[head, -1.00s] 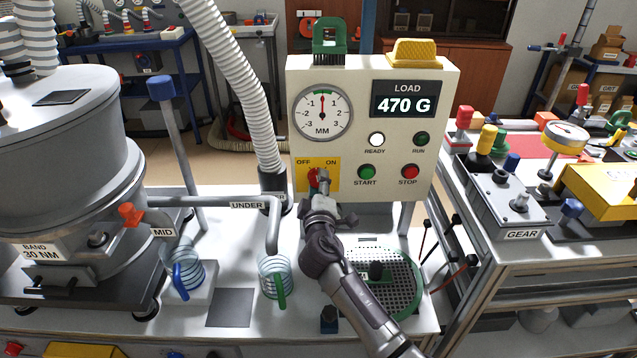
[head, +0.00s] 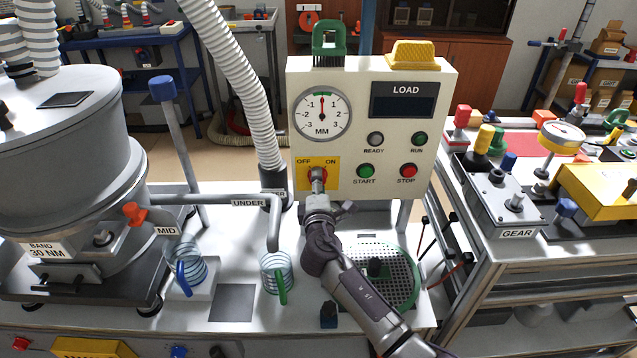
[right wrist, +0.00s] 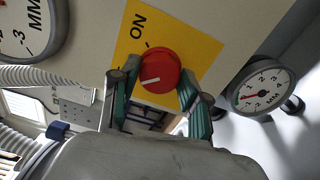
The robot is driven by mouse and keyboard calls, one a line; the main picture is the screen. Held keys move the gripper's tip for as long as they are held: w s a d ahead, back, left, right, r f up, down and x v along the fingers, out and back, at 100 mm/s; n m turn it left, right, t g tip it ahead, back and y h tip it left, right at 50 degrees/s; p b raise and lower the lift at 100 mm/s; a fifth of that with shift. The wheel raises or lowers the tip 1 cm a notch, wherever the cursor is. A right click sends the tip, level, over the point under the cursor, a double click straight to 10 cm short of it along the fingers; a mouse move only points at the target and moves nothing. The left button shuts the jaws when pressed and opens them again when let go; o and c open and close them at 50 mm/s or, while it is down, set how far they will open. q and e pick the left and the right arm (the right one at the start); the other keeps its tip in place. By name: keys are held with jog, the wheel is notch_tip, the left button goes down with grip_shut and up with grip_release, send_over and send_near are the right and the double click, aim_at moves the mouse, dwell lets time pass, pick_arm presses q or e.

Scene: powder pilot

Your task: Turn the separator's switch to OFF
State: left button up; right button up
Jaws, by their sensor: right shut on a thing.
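The separator's control panel (head: 440,130) stands upright at the middle, with a yellow OFF/ON plate (head: 333,164). The red switch knob is mostly hidden by my right gripper (head: 317,184) in the head view. In the right wrist view the red knob (right wrist: 158,63) sits between the green-padded fingers, which are shut on it. Its white pointer line aims away from the ON mark, towards the OFF side; the OFF word is hidden there. The load display (head: 404,101) is blank and the READY lamp (head: 376,139) is grey. My left gripper is not in view.
START (head: 366,171) and STOP (head: 407,171) buttons sit right of the switch. The separator (head: 60,150) stands at left. Glass jars (head: 277,270) and a round sieve (head: 400,270) are below the panel. A white hose (head: 232,80) runs close to the panel's left side.

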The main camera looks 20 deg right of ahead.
jog(key=shift+f, duration=0.1)
jog(key=o, duration=1.1)
jog(key=shift+s, duration=0.1)
jog(key=v, duration=1.2)
